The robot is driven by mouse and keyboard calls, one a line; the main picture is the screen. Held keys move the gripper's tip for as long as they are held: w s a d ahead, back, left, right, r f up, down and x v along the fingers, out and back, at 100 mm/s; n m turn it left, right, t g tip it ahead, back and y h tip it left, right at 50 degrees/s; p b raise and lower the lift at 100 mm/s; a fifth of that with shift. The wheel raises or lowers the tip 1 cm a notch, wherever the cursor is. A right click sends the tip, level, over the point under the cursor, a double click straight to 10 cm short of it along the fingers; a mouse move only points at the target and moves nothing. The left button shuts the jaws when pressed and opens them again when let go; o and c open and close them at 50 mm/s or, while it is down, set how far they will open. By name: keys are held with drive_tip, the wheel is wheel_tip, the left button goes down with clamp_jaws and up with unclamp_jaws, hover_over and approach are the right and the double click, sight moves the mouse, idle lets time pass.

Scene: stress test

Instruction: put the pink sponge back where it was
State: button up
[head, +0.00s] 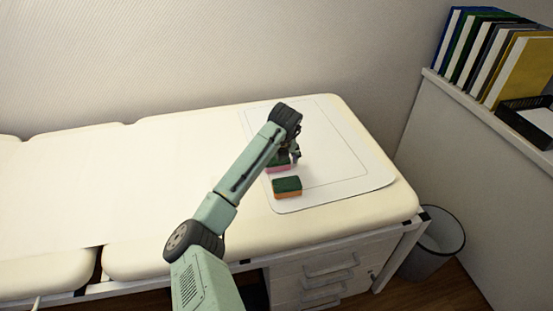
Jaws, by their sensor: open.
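The pink sponge (277,170) has a dark top and lies on the white mat (340,180) on the padded couch, partly hidden by my arm. My gripper (294,160) is over or beside its right end, with the fingers pointing down. The gripper is open; whether it touches the sponge cannot be told. An orange sponge with a green top (287,187) lies just in front of it, near the mat's front left edge. A thin outlined rectangle is drawn on the mat.
The cream couch (150,150) stands against the wall, its left part covered with white paper. A shelf top at right holds several books (490,50) and a black tray (528,125). A waste bin (436,240) stands on the floor at right. The mat's right part is clear.

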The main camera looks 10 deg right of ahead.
drive_tip(key=shift+r, duration=0.25)
drive_tip(key=b+v, duration=0.2)
drive_tip(key=v, duration=1)
